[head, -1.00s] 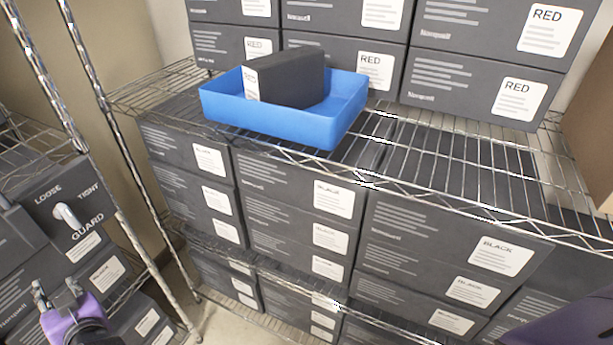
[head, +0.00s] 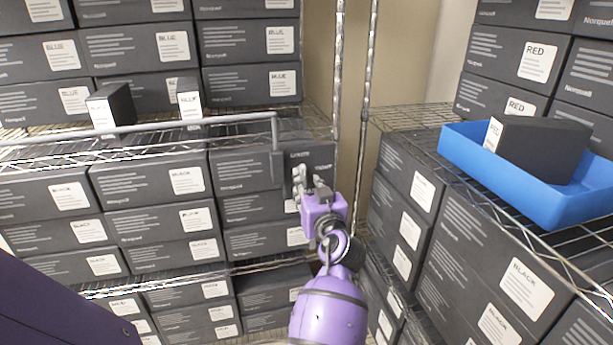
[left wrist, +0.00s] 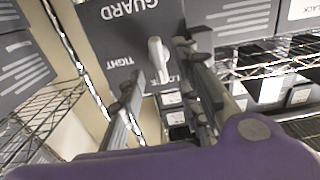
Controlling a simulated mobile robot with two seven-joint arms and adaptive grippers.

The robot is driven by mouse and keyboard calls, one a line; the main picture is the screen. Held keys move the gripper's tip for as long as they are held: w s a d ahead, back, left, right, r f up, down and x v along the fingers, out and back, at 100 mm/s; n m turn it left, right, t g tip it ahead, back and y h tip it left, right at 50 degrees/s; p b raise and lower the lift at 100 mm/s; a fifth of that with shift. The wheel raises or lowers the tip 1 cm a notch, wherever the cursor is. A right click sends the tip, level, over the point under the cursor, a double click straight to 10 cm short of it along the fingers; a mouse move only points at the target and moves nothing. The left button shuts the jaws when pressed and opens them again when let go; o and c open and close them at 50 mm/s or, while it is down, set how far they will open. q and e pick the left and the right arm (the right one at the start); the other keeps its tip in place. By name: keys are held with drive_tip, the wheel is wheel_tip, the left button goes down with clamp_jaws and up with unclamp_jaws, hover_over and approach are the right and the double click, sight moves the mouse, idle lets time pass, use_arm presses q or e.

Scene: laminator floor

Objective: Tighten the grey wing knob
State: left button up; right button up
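The grey wing knob (left wrist: 158,58) is on a dark panel (left wrist: 100,30) lettered GUARD, TIGHT and LOOSE, which appears upside down in the left wrist view. The knob's wing runs nearly up and down in that view, its lower end towards LOOSE. LOOSE is partly hidden by a finger. My left gripper (left wrist: 154,68) is open, with one finger on each side of the knob in the picture; I cannot tell whether either touches it. In the head view my left gripper (head: 311,188) is in front of the panel (head: 318,158) and hides much of it. My right gripper is not seen.
Wire shelves with dark boxes (head: 150,235) stand left and right. A grey rail (head: 200,122) crosses the left shelf. A blue tray (head: 455,165) holding a dark box (head: 540,148) is on the right shelf. Shelf posts (head: 365,100) stand close to the panel.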

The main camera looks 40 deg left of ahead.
sight(305, 177)
use_arm(q)
drive_tip(key=x, duration=0.5)
drive_tip(key=shift+w+a+p, duration=0.15)
drive_tip(key=shift+w+p, duration=0.05)
drive_tip(key=shift+p, duration=0.15)
clamp_jaws()
